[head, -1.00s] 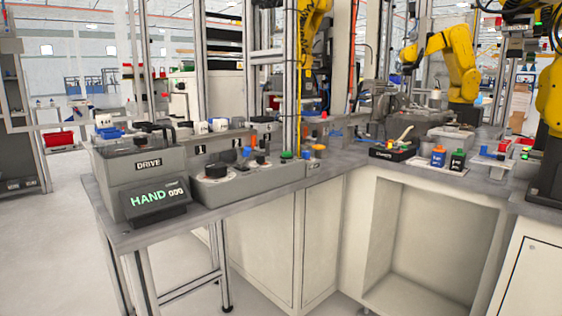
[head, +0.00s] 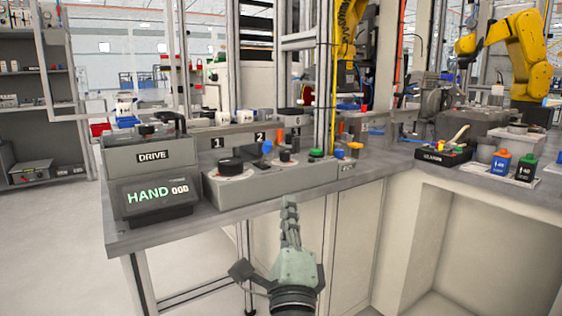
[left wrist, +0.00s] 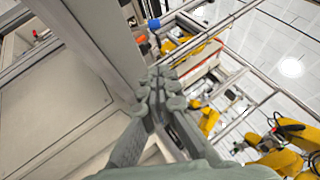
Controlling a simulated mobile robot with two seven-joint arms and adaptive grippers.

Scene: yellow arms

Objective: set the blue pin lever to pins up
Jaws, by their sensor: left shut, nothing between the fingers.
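The blue pin lever (head: 266,147) has a blue knob and stands on the long grey control panel (head: 270,180) below the number 2 label; its setting is too small to read. A blue knob, probably the same lever, shows in the left wrist view (left wrist: 154,23). My left gripper (head: 289,202) is shut and empty. It points up in front of the bench edge, apart from the panel and below the lever in the head view. It also shows in the left wrist view (left wrist: 157,85). My right gripper is not in view.
The panel also carries a black knob (head: 230,165) and a green button (head: 316,153). A DRIVE box (head: 150,155) and a display reading HAND (head: 158,197) stand to the left.

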